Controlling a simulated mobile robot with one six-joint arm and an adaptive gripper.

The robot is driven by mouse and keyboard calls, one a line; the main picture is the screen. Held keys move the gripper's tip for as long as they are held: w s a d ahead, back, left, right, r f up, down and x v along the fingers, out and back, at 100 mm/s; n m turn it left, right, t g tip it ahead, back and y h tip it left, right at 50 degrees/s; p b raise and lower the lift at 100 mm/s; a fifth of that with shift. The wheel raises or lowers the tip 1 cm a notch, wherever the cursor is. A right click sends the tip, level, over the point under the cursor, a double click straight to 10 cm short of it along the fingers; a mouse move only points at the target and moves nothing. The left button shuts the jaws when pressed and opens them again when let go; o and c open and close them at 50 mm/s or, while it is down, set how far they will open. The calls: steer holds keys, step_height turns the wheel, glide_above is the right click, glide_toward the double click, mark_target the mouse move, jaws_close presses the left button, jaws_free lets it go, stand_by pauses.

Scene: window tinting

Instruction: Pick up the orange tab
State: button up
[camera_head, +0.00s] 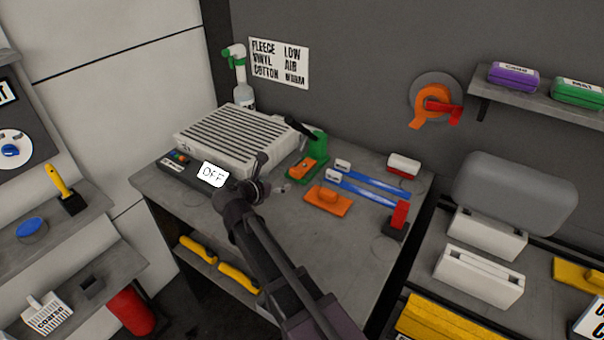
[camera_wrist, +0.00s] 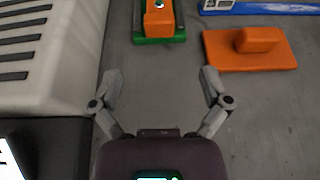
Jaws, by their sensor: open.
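Two orange things could be the orange tab, and I cannot tell which is meant. One orange piece (camera_head: 303,167) sits on a green base (camera_head: 318,148) on the bench; it also shows at the top of the wrist view (camera_wrist: 159,18). The other is an orange plate with a raised grip (camera_head: 328,201), lying flat on the bench right of it; it also shows at the upper right of the wrist view (camera_wrist: 250,52). My gripper (camera_wrist: 160,82) is open and empty over bare grey bench, with the orange piece on green ahead of it and the plate ahead and right.
A white slatted box (camera_head: 235,138) stands left of my gripper, with a dark panel bearing an OFF sign (camera_head: 213,174) before it. Blue strips (camera_head: 370,187) lie behind the orange plate. A red and black holder (camera_head: 398,221) stands at the bench's right. Bare bench lies in front.

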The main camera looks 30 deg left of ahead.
mark_target(294, 173)
steer(key=shift+b+x, duration=0.5)
steer(key=shift+x, duration=1.4)
steer(key=shift+b+x, duration=0.95)
steer(key=shift+x, duration=1.65)
steer(key=shift+r, duration=0.1)
steer(key=shift+c, duration=0.2)
steer(key=c, duration=1.1)
steer(key=shift+o, duration=0.2)
steer(key=shift+r, duration=0.1)
